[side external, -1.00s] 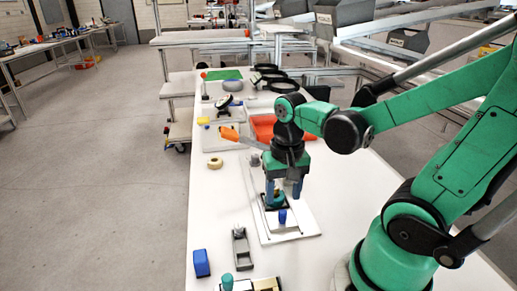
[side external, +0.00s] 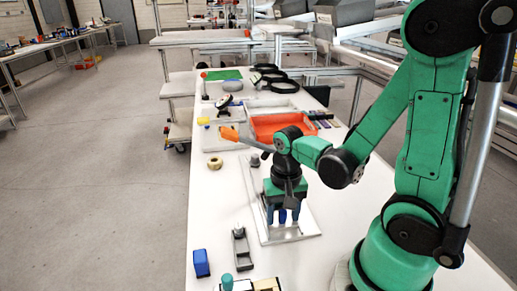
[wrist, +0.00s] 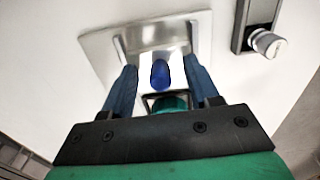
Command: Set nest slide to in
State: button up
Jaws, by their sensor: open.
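The nest slide shows as a white block with a blue knob (wrist: 160,73) on a pale fixture plate (side external: 310,222). In the wrist view it sits inside a grey frame (wrist: 122,45). My gripper (wrist: 160,68) is open, pointing down, with one blue finger on each side of the knob. A gap shows between each finger and the knob. The knob also shows between the fingers in the side view (side external: 282,215). A teal round part (wrist: 170,103) in a dark square surround lies behind the knob, partly hidden by my gripper.
A grey slotted fixture (side external: 243,252) with a round knob stands left of the plate. A blue block (side external: 201,263) is near the front left. The table left of the plate is mostly clear.

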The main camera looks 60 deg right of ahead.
grip_shut()
dwell(1.4)
